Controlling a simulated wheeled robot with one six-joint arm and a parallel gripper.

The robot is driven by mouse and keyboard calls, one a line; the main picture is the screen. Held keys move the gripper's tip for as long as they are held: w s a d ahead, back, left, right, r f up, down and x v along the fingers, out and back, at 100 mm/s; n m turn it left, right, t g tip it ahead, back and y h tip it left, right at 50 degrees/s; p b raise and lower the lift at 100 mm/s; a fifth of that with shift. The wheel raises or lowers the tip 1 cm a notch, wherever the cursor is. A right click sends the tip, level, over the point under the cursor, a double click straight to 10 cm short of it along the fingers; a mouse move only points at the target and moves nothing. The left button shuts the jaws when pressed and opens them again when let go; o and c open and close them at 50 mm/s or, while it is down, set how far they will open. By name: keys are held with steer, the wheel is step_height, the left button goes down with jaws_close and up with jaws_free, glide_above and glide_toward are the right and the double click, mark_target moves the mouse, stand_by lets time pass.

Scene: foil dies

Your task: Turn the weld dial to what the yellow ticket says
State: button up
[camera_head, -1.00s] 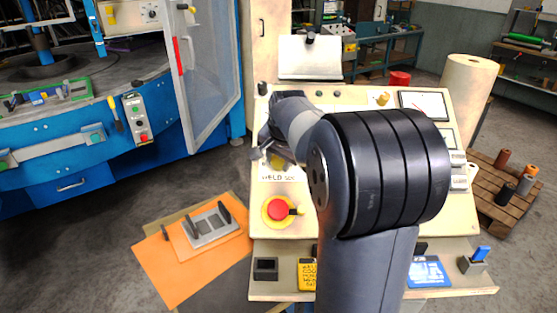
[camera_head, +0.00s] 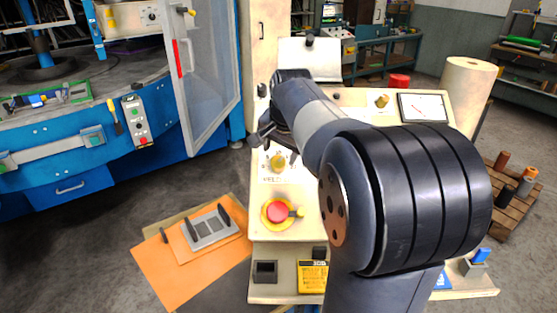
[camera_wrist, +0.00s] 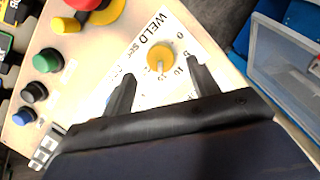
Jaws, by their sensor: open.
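The weld dial is a yellow knob (camera_head: 278,162) on a white printed scale on the cream panel. It also shows in the wrist view (camera_wrist: 160,58), with "WELD" lettering beside it. Which mark it points to is not clear. My gripper (camera_head: 276,138) is over the panel just beyond the knob in the head view. In the wrist view my gripper (camera_wrist: 159,68) has its two fingers spread, one on each side of the knob in the picture; contact cannot be told. A yellow ticket (camera_head: 312,277) with black writing, too small to read, stands at the panel's front ledge.
A red emergency button on a yellow base (camera_head: 278,212) is near the dial. Black, green and blue buttons (camera_wrist: 46,60) line the panel. A glazed guard door (camera_head: 205,75) stands left of it. My arm hides much of the panel's right side.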

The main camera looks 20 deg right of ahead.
mark_target(278, 162)
steer(key=v, duration=0.5)
steer(key=shift+w+f, duration=0.1)
steer(key=x, duration=1)
steer(key=shift+w+f, duration=0.1)
steer(key=shift+f, duration=0.3)
steer(key=shift+r, duration=0.1)
